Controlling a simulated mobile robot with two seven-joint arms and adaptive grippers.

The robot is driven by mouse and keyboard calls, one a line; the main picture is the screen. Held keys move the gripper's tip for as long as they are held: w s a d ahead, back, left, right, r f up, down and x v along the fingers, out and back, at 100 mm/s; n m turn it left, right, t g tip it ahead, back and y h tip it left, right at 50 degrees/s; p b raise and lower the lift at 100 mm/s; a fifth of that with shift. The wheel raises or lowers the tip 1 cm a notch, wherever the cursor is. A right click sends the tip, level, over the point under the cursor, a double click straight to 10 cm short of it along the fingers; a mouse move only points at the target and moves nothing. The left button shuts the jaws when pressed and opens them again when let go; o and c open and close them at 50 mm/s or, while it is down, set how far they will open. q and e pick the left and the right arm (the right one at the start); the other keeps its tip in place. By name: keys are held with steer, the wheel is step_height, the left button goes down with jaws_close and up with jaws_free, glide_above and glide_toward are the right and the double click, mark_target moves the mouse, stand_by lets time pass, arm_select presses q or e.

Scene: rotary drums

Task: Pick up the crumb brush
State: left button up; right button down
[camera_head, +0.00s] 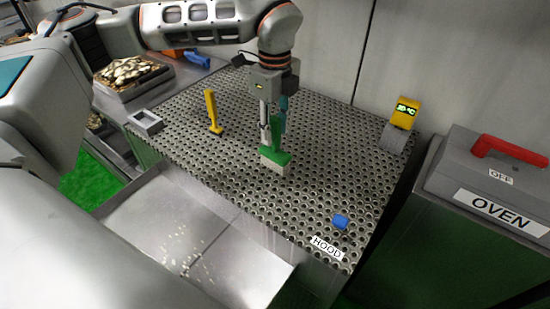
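A green brush (277,155), which looks like the crumb brush, stands upright on the perforated metal top (330,190), its pale bristles down. Its handle points up. My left gripper (274,125) comes down from above, with its fingers at the handle. The handle overlaps the fingers in the picture, and I cannot tell whether they press on it. The brush appears to rest on the surface. My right gripper is not in view.
A yellow-handled tool (211,108) stands left of the brush. A small grey square frame (146,122), a blue block (341,221) and a yellow temperature display (405,110) are on the top. The oven box (480,175) is at the right. A metal basin (190,235) lies in front.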

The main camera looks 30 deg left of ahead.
arm_select(q)
step_height(320, 180, down, 2)
jaws_close()
steer(key=shift+r, duration=0.1)
